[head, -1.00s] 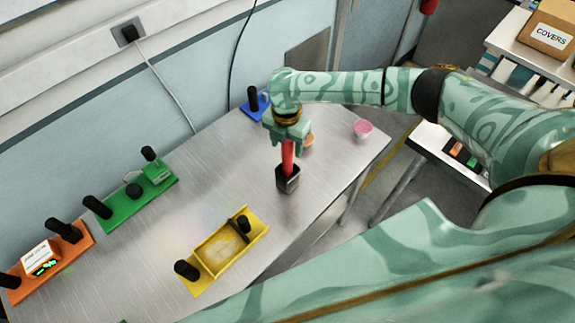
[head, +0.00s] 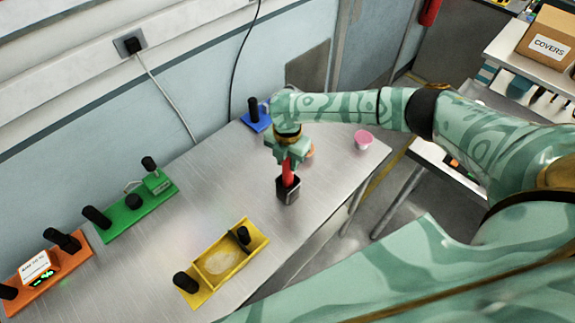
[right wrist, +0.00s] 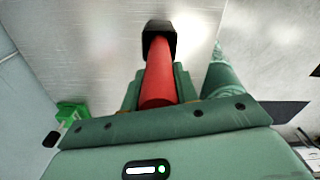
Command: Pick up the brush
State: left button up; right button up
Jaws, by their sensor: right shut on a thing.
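My right gripper (head: 288,158) is shut on the upper part of the red handle, above the cup. My left gripper is not in view.
On the table (head: 200,190) stand a yellow tray (head: 245,258), a green module (head: 140,208), an orange module (head: 45,272), a blue module (head: 256,122) and a pink cup (head: 364,140). A box marked COVERS (head: 548,46) is on a shelf at right. The table's middle is clear.

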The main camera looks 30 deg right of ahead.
notch_tip(320, 180, up, 18)
jog(key=p, duration=0.2)
jog(key=s+a+f+m+b, duration=0.1)
jog(key=s+f+m+b, duration=0.4)
jog(key=f+m+b, duration=0.3)
jog(key=s+f+m+b, duration=0.6)
jog(key=f+m+b, duration=0.2)
jog(key=m+b, duration=0.6)
jog(key=m, duration=0.2)
jog(key=shift+a+m, duration=0.35)
jog(key=shift+m, duration=0.05)
